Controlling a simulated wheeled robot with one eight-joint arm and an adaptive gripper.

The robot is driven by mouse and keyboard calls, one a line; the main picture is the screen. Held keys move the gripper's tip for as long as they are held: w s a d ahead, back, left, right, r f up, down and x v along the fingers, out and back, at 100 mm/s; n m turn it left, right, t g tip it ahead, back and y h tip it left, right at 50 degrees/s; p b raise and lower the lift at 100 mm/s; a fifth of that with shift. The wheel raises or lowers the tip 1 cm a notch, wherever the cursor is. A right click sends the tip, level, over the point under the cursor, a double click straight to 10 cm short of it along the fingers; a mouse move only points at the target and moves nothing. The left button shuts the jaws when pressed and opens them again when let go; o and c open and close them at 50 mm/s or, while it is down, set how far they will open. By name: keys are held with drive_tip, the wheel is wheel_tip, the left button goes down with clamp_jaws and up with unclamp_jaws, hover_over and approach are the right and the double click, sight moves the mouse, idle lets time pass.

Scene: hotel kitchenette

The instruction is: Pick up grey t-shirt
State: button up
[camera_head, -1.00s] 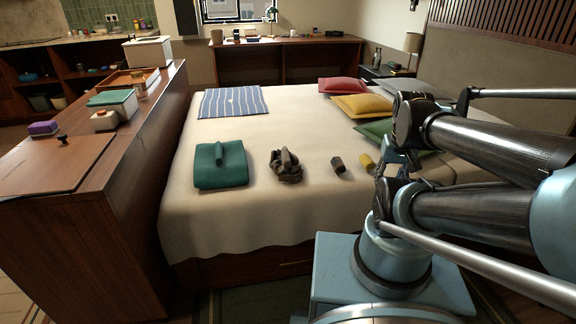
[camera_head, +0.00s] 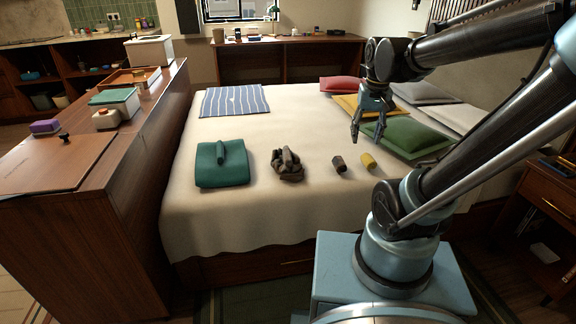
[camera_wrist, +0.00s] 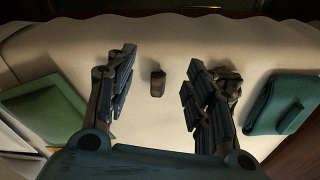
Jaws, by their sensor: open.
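A crumpled dark grey-brown cloth (camera_head: 287,165), seemingly the grey t-shirt, lies on the bed near its front edge. In the wrist view the cloth (camera_wrist: 235,84) is partly hidden behind the right-hand finger. My gripper (camera_head: 368,138) is open and empty above the bed. It is to the right of the cloth and clear of it. In the wrist view its fingers (camera_wrist: 161,62) are wide apart, with a small brown roll (camera_wrist: 157,84) showing between them.
The cream bed (camera_head: 250,215) also holds a folded teal garment (camera_head: 221,164), a yellow roll (camera_head: 368,160), a striped cloth (camera_head: 233,101) and several pillows, including a green one (camera_head: 410,137). A wooden counter (camera_head: 130,160) stands left of the bed.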

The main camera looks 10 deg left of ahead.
drive_tip(key=w+a+r+n, duration=0.1)
drive_tip(key=w+a+r, duration=0.1)
drive_tip(key=w+a, duration=0.9)
drive_tip(key=g, duration=0.1)
hover_over(288, 151)
wheel_tip(288, 151, down, 3)
drive_tip(key=shift+n, duration=0.4)
drive_tip(key=f, duration=1.6)
drive_tip(key=shift+w+a+f, duration=0.1)
drive_tip(key=shift+w+f, duration=0.1)
drive_tip(key=shift+f, duration=0.15)
drive_tip(key=shift+f, duration=0.25)
drive_tip(key=shift+c, duration=0.3)
clamp_jaws()
